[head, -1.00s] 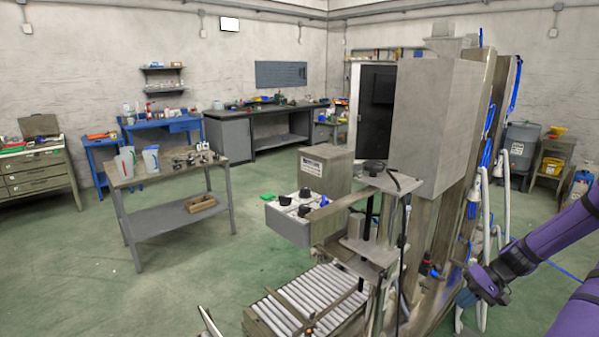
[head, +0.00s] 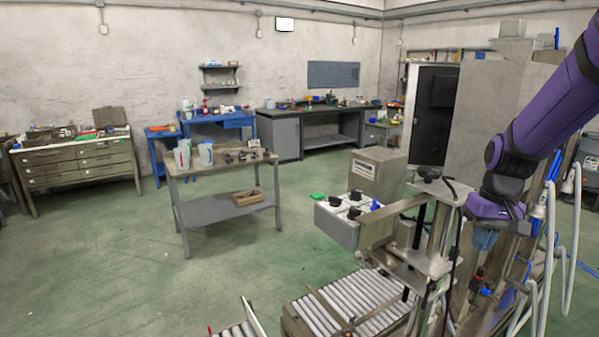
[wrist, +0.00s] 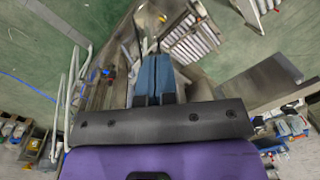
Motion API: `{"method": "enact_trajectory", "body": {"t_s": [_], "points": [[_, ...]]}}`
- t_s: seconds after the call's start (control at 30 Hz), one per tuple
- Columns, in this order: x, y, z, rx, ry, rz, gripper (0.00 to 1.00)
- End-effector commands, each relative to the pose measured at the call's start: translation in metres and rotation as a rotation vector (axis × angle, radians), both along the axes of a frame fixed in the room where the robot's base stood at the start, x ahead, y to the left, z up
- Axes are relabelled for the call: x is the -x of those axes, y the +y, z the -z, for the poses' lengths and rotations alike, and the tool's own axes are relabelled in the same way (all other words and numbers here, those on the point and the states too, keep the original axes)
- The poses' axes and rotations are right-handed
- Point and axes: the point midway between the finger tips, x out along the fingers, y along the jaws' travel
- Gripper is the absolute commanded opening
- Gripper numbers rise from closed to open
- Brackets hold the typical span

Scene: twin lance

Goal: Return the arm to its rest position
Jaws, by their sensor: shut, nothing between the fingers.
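My purple arm (head: 540,125) comes in from the upper right of the head view and bends downward at its wrist. My gripper (head: 486,240) hangs at its end, pointing down, in front of the grey machine on the right. In the wrist view my gripper (wrist: 155,82) shows two blue fingers side by side, shut, with nothing between them. The fingers appear to be above the machine and clear of it, though the exact gap is hard to tell.
A machine with a roller conveyor (head: 350,305) and control box (head: 340,220) stands close by. White hoses (head: 572,240) hang at right. A workbench (head: 225,160) with jugs stands further back. Green floor (head: 110,270) is open at left.

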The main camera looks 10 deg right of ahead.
Motion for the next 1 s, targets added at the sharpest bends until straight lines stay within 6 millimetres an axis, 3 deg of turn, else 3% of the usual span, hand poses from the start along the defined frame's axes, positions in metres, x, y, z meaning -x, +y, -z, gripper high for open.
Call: {"method": "enact_trajectory", "body": {"t_s": [0.2, 0.5, 0.8, 1.0], "points": [[0.021, 0.049, -0.051, 0.095, -0.090, -0.058, 0.00], [0.069, 0.103, -0.103, 0.159, -0.241, -0.119, 0.00], [0.125, 0.137, -0.133, 0.149, -0.400, -0.173, 0.00], [0.146, 0.144, -0.139, 0.129, -0.456, -0.191, 0.00]]}}
